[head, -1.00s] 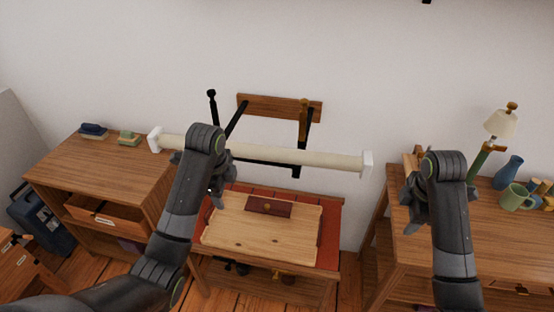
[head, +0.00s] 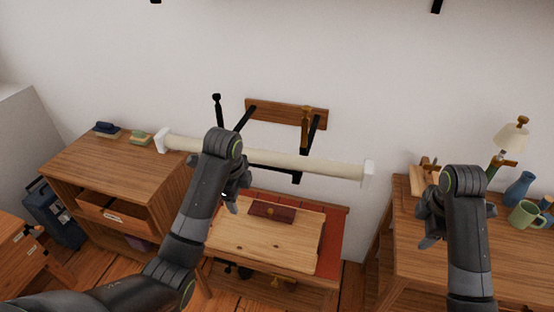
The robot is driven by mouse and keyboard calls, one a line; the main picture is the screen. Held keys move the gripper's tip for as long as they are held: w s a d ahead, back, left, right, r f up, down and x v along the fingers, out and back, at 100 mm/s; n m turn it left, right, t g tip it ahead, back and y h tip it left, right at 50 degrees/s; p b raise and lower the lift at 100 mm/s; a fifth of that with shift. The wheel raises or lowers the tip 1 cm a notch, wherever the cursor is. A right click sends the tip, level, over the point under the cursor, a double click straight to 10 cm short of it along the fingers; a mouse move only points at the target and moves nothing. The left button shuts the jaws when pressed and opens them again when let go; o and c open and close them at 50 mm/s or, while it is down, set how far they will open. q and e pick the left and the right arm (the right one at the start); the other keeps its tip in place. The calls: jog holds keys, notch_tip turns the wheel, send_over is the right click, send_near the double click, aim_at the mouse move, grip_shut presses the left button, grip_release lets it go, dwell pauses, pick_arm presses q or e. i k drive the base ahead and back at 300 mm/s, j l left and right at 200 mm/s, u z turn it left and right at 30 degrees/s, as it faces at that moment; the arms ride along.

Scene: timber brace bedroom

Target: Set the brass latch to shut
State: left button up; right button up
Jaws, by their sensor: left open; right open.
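A brass-coloured upright lever (head: 306,128) stands at the right end of a wooden wall plate (head: 272,111); it looks like the brass latch, but I cannot tell its setting. My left gripper (head: 232,200) is open in front of the roller, left of and below the brass lever, touching nothing that I can make out. My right gripper (head: 426,232) is open near the right table.
A low table (head: 333,245) with a red top bears a pale wooden board (head: 262,243) and a dark red case (head: 272,211). A cabinet (head: 110,165) with an open drawer stands left. The right table (head: 420,265) holds a lamp (head: 511,137), blue vase (head: 518,187) and green mug (head: 525,214).

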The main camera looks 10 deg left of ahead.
aim_at(306, 109)
jog(key=j, duration=1.2)
jog(key=i, duration=0.35)
